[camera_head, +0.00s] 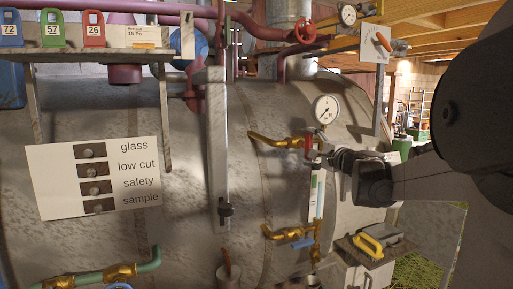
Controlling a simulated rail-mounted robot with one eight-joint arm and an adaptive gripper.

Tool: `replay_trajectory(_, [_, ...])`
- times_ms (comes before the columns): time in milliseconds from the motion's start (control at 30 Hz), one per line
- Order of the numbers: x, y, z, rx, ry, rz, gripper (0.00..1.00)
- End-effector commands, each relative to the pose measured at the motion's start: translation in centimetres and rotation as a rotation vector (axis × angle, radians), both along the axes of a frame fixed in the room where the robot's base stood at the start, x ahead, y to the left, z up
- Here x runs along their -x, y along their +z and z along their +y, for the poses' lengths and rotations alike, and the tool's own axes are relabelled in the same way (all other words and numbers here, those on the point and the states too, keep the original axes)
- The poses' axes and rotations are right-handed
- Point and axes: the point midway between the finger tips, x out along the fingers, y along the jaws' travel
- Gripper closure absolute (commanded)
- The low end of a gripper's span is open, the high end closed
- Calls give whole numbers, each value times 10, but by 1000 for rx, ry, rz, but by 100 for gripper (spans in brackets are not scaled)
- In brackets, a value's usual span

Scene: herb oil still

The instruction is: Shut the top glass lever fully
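The sight glass (315,200) is an upright tube on the front of the big grey tank, with brass fittings above and below. At its top, a brass valve (270,140) carries a small red lever (308,146), seen upright beside the fitting. My gripper (318,158) reaches in from the right, its tips right at the red lever and top fitting. I cannot tell whether it touches the lever or whether its fingers are open. The gripper body hides part of the fitting's right side. The lower valve has a blue lever (301,243), lying nearly level.
A round gauge (326,109) sits just above the top valve. A label board (70,199) hangs at the left below a shelf with coloured tags. A box with a yellow handle (369,244) stands at lower right. A grey upright bar (217,160) stands left of the valves.

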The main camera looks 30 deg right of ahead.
Motion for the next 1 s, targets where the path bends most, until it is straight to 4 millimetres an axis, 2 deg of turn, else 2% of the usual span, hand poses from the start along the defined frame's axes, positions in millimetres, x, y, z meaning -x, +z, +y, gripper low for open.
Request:
replay_trajectory(100, [0,0,0,1,0,0,10])
replay_trajectory(433, [6,0,0,2,-1,0,10])
replay_trajectory(800, [58,0,8,1,-3,0,10])
replay_trajectory(1000, [74,0,13,1,1,0,10])
